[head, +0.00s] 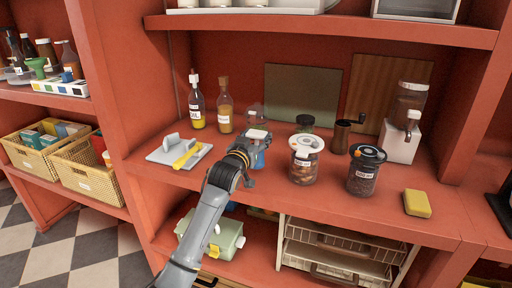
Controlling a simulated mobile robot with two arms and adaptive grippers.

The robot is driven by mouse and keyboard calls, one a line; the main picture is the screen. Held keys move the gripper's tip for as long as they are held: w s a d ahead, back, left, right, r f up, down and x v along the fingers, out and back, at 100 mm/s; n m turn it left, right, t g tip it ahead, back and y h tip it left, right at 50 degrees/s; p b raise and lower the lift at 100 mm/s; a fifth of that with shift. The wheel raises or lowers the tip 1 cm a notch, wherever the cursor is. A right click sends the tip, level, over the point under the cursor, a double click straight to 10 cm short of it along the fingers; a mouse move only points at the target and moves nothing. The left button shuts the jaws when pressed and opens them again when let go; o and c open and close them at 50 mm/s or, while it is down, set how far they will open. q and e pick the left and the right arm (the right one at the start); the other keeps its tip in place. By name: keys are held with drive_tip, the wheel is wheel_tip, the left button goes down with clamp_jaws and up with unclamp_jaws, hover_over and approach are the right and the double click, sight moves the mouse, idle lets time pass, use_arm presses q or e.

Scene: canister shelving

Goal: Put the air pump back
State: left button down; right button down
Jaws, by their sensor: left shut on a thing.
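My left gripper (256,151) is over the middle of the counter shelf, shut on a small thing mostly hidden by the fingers. A pale top (258,134) shows above the fingers and a blue part (260,160) below them. It may be the air pump, but I cannot tell for sure. Right of it stands a labelled jar (304,168) with a white lid. Further right is a dark-filled jar (363,180) with a black lid. My right gripper is not in view.
A grey tray (160,156) with a yellow tool (186,155) lies left of the gripper. Two bottles (197,108) (225,112) stand behind. A grinder (342,136), a white dispenser (402,142) and a yellow sponge (417,203) are at right. The front edge between tray and jars has free room.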

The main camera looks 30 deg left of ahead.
use_arm(q)
drive_tip(key=shift+w+a+f, duration=0.15)
drive_tip(key=shift+w+f, duration=0.05)
drive_tip(key=shift+f, duration=0.05)
drive_tip(key=shift+a+f, duration=0.1)
drive_tip(key=shift+f, duration=1.5)
drive_tip(key=shift+f, duration=0.1)
drive_tip(key=shift+c, duration=2.2)
unclamp_jaws()
drive_tip(key=shift+f, duration=0.1)
drive_tip(key=shift+r, duration=0.2)
drive_tip(key=v, duration=1.2)
